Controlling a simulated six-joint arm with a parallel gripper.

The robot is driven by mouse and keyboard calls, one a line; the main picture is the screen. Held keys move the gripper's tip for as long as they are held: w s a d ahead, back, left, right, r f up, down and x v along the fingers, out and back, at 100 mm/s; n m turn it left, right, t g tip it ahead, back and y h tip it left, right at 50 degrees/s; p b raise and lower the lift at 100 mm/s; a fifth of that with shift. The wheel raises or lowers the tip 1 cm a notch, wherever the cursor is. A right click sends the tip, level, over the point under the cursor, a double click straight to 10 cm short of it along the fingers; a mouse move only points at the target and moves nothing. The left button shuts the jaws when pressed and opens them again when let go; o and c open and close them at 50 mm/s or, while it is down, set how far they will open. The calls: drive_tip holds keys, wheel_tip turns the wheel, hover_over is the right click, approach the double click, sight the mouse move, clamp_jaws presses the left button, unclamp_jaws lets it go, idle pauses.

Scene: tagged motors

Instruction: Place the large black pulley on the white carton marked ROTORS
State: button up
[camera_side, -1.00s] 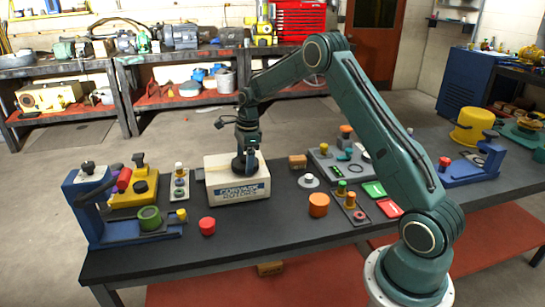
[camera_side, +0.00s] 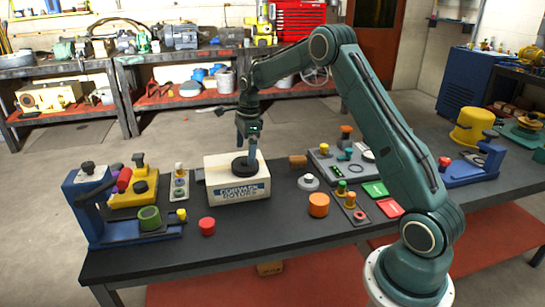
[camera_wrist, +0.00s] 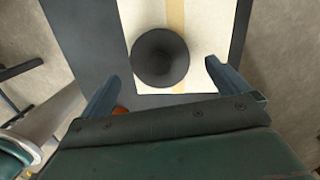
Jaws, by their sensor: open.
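The large black pulley (camera_side: 243,165) lies flat on top of the white carton marked ROTORS (camera_side: 238,190). In the wrist view the pulley (camera_wrist: 160,57) shows as a dark disc on the carton top (camera_wrist: 214,22), near one edge of it. My gripper (camera_side: 249,150) is just above the pulley in the side view. Its two fingers are spread wide in the wrist view (camera_wrist: 164,82), with nothing between them. The pulley lies ahead of the fingers there, apart from them.
A blue fixture (camera_side: 92,205) with a green part stands left of the carton. A red cylinder (camera_side: 207,226) and an orange cylinder (camera_side: 319,204) stand near the front. The table front (camera_side: 262,228) is clear.

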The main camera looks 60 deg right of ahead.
wheel_tip(320, 180, up, 9)
drive_tip(key=shift+s+d+f, duration=0.2)
drive_tip(key=shift+s+d, duration=0.1)
drive_tip(key=shift+d, duration=0.1)
idle(0.4)
drive_tip(key=s+a+r+n+t+h, duration=0.1)
drive_tip(key=s+a+r+n+t, duration=0.1)
drive_tip(key=s+a+r+n, duration=1.15)
drive_tip(key=s+a+f+n+t, duration=0.1)
drive_tip(key=s+a+f+n, duration=0.1)
drive_tip(key=s+n, duration=0.4)
drive_tip(key=s+a+f+n+t, duration=0.1)
drive_tip(key=s+a+f+n, duration=0.2)
drive_tip(key=s, duration=1.1)
drive_tip(key=a+n, duration=0.1)
drive_tip(key=n, duration=0.2)
drive_tip(key=shift+s+a+t, duration=0.2)
drive_tip(key=shift+s+t, duration=0.05)
drive_tip(key=shift+t, duration=0.15)
